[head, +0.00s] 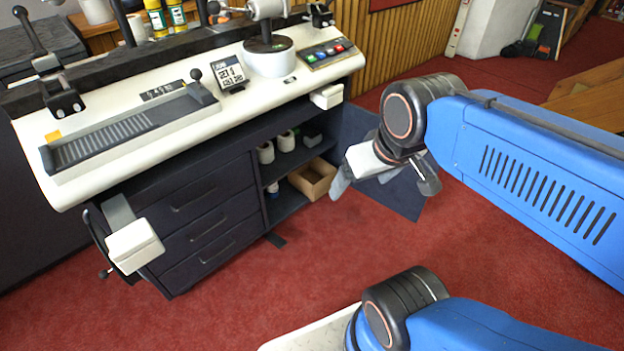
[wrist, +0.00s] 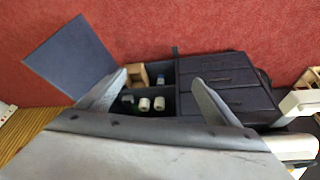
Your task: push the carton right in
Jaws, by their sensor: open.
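The carton (head: 314,183) is a small open-topped brown cardboard box on the lower shelf of the dark cabinet, at the right end of the open bay. Its front seems to stick out a little past the shelf edge. In the wrist view the carton (wrist: 140,75) shows beside one finger, which hides part of it. My gripper (head: 361,181) is open and empty, in front of the bay to the right of the carton in the head view. In the wrist view my gripper (wrist: 160,78) has its fingers wide apart; contact with the carton cannot be told.
The cabinet door (head: 392,195) stands open at the right of the bay; it also shows in the wrist view (wrist: 68,55). White rolls (head: 286,141) stand on the upper shelf. Drawers (head: 208,205) fill the left. The bench top (head: 150,80) overhangs. Red floor (head: 250,290) in front is clear.

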